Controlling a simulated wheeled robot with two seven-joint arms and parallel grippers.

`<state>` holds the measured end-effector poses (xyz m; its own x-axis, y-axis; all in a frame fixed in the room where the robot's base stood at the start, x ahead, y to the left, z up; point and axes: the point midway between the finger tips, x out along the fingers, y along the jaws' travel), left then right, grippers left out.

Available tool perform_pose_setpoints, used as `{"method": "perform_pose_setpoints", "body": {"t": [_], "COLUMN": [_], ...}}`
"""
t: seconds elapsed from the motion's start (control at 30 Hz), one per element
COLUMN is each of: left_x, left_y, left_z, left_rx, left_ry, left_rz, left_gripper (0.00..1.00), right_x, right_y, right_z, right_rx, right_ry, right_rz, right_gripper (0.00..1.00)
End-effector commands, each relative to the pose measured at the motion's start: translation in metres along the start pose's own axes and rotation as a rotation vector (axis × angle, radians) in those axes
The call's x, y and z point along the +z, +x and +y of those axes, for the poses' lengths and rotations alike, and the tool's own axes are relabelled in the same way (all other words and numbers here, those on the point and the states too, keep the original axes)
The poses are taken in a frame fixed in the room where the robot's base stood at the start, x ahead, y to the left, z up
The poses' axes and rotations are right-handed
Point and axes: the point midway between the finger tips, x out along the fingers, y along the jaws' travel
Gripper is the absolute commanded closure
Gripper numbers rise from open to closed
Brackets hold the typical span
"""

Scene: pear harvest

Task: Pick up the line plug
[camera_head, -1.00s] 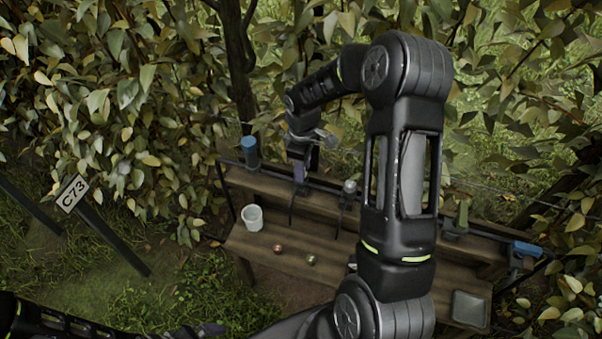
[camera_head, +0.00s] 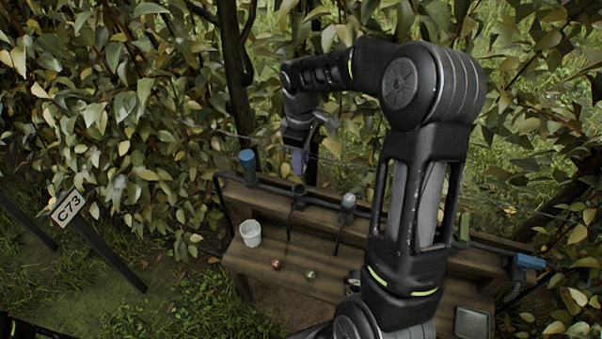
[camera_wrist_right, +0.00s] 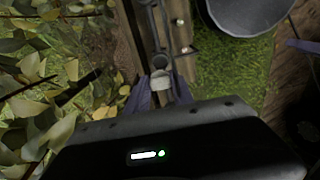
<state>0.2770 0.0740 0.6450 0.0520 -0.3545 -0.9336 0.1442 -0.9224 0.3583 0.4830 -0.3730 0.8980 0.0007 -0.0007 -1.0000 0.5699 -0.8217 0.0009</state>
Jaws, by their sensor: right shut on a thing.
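My right gripper (camera_head: 298,168) hangs above the back rail of the wooden bench, its purple fingers pointing down. In the right wrist view, the gripper (camera_wrist_right: 158,95) is shut on a small pale grey piece, which I take to be the line plug (camera_wrist_right: 160,80). Only its top shows between the fingers. In the head view the held piece is too small and covered to make out. A dark holder (camera_head: 298,193) with a hanging strap sits right below the fingers. I cannot tell whether the plug touches it. My left gripper is not in view.
The rail also carries a blue cylinder (camera_head: 248,166), a grey-topped piece (camera_head: 348,201), a green piece (camera_head: 462,228) and a blue device (camera_head: 527,262). Leaves crowd behind.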

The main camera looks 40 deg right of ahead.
Motion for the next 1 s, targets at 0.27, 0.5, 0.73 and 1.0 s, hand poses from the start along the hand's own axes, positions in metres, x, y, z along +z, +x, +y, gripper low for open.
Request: {"method": "perform_pose_setpoints", "body": {"t": [0.27,0.5,0.73,1.0], "left_x": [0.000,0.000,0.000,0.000], "left_y": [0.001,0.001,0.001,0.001], "left_z": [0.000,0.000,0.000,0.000], "left_rx": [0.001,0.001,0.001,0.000], "left_ry": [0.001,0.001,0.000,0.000], "left_rz": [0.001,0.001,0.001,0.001], "left_gripper": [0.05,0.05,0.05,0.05], "right_x": [0.000,0.000,0.000,-0.033], "right_y": [-0.013,-0.012,-0.012,-0.015], "right_z": [-0.001,-0.001,0.000,-0.021], "right_rx": [-0.001,-0.001,-0.001,-0.003], "right_ry": [-0.001,-0.001,0.000,0.108], "right_rz": [0.000,0.000,0.000,0.004], "right_gripper": [1.00,1.00,1.00,1.00]}}
